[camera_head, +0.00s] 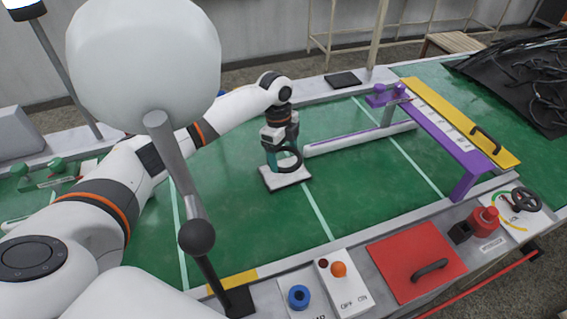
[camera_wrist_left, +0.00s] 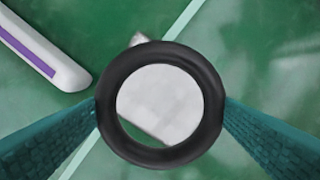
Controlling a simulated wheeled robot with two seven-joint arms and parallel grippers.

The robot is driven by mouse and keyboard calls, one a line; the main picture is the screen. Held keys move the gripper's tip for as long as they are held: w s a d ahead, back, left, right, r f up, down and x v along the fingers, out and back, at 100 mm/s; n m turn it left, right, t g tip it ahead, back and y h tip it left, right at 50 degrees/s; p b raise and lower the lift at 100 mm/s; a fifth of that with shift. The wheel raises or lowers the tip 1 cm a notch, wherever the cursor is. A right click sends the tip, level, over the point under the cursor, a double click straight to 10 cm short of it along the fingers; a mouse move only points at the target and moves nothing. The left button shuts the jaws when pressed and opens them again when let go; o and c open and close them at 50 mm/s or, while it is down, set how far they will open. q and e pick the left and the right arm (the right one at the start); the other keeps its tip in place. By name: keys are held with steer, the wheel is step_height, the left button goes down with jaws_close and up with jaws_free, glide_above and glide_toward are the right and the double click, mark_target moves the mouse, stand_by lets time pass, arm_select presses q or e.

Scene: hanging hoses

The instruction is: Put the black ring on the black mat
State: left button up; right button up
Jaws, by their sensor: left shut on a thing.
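The black ring (camera_head: 300,159) is held in my left gripper (camera_head: 281,153), whose teal fingers are shut on it. In the left wrist view the black ring (camera_wrist_left: 160,52) sits between the two fingers, with a white plate showing through its hole. In the head view the ring is over or just above a white square plate (camera_head: 291,182) on the green table; I cannot tell if they touch. A small black square mat (camera_head: 342,79) lies bare at the table's far edge, behind the gripper. My right gripper is not in view.
A white bar with a purple strip (camera_head: 362,138) lies right of the gripper. Beyond it stand a purple bracket (camera_head: 440,135) and a yellow panel (camera_head: 458,118). A red lid (camera_head: 412,263) and an orange-knobbed box (camera_head: 345,285) are at the front. Green table between is mostly clear.

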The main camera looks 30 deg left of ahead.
arm_select(q)
step_height(320, 180, down, 4)
steer(key=shift+f, duration=0.1)
steer(key=shift+f, duration=0.15)
steer(key=o, duration=0.9)
steer(key=r, duration=0.4)
steer(key=a+r, duration=0.1)
steer(key=r, duration=0.7)
steer(key=shift+a+r, duration=0.2)
